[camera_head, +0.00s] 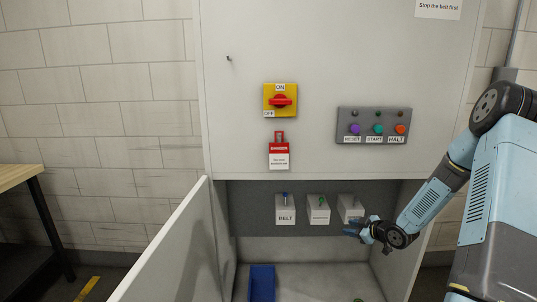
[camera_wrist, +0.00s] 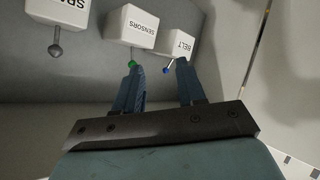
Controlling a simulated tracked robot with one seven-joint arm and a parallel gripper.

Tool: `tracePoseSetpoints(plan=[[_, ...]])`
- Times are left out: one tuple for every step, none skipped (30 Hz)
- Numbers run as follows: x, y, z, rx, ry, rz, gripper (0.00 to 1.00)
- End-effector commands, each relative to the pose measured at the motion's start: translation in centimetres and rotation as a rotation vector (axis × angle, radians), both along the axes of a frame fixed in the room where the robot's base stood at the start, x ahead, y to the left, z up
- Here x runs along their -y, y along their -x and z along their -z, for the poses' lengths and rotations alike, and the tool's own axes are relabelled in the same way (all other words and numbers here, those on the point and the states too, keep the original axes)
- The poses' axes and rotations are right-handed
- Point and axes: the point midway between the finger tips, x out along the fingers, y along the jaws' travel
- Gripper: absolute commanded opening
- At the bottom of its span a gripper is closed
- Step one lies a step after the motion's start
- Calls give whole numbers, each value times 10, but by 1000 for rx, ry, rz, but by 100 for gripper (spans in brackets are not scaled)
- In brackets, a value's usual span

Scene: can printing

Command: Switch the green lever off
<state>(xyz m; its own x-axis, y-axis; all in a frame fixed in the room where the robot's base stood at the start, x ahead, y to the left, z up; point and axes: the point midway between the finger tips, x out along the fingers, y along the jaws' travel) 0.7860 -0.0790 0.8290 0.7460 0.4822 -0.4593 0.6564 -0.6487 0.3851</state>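The green lever (camera_head: 321,201) is on the middle white box, labelled SENSORS (camera_wrist: 131,27), inside the open cabinet. It appears to point upward. In the wrist view, which is upside down, its green knob (camera_wrist: 132,64) is close to the tip of the left finger; I cannot tell if they touch. My gripper (camera_head: 350,229) is in front of and below the right box in the head view. In the wrist view my gripper (camera_wrist: 160,68) is open, with a gap between its fingers and nothing held.
The blue lever (camera_head: 285,196) is on the BELT box (camera_head: 285,213) at left; its knob (camera_wrist: 167,71) appears near the right finger. A grey-knobbed lever (camera_wrist: 55,50) is on the third box. Above are a red rotary switch (camera_head: 282,100) and button panel (camera_head: 376,126). An open door (camera_head: 165,255) stands left.

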Motion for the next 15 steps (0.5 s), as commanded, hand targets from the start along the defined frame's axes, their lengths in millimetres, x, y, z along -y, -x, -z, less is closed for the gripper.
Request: tracePoseSetpoints(plan=[[0, 0, -11, -18, 36, 13, 40], [1, 0, -16, -31, 55, 24, 40], [2, 0, -23, -47, 78, 39, 40], [3, 1, -29, -60, 95, 51, 40], [5, 2, -34, -74, 112, 65, 40], [5, 3, -41, -90, 133, 81, 40], [6, 4, -48, -101, 149, 95, 40], [7, 5, -53, -111, 164, 108, 40], [8, 7, -62, -126, 183, 128, 40], [9, 9, -68, -135, 197, 143, 40], [10, 11, -74, -146, 210, 159, 40], [10, 14, -83, -159, 227, 178, 40], [11, 16, -89, -169, 238, 195, 40], [11, 18, -96, -177, 250, 210, 40], [12, 22, -105, -189, 262, 234, 40]])
